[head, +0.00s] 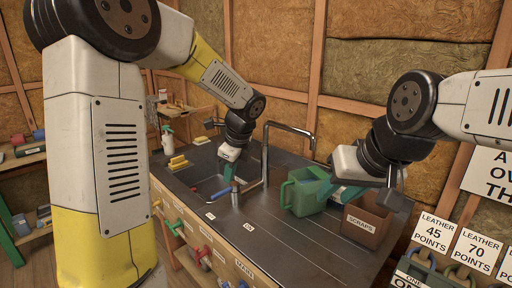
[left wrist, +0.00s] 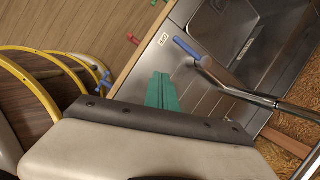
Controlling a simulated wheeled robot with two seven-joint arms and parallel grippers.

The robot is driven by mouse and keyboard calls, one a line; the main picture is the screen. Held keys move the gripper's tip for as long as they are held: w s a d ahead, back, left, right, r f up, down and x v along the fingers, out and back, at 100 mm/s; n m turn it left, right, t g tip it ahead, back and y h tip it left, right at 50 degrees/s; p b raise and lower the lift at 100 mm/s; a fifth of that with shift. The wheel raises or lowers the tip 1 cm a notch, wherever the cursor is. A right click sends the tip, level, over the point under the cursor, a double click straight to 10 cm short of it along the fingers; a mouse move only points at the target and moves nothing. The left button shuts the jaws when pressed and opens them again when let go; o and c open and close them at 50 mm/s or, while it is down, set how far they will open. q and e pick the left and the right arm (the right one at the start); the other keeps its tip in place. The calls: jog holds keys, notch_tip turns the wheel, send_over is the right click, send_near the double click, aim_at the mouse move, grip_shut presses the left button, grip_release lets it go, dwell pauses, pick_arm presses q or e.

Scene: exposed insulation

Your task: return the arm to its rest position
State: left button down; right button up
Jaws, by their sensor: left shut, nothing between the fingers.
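My left arm comes in from the upper left of the head view and reaches over the counter. Its gripper (head: 228,172) is above the sink area, close to the faucet, with nothing held. My right gripper (head: 350,192) is beside the green pitcher (head: 303,192) and above the scraps box (head: 366,222). Its fingers are partly hidden, and I cannot tell whether they touch the pitcher.
Coloured handles stick out along the counter front. The counter's front middle is clear.

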pick_arm(q)
jog(key=s+a+r+n+t+h, duration=0.1)
jog(key=s+r+n, duration=0.3)
jog(key=s+n, duration=0.6)
jog(key=s+a+r+n+t+h, duration=0.2)
jog(key=s+a+r+n+h, duration=0.1)
jog(key=s+n, duration=0.8)
notch_tip(320, 180, up, 2)
jog(key=shift+s+r+h, duration=0.1)
jog(key=shift+s+h, duration=0.4)
jog(key=shift+s, duration=0.15)
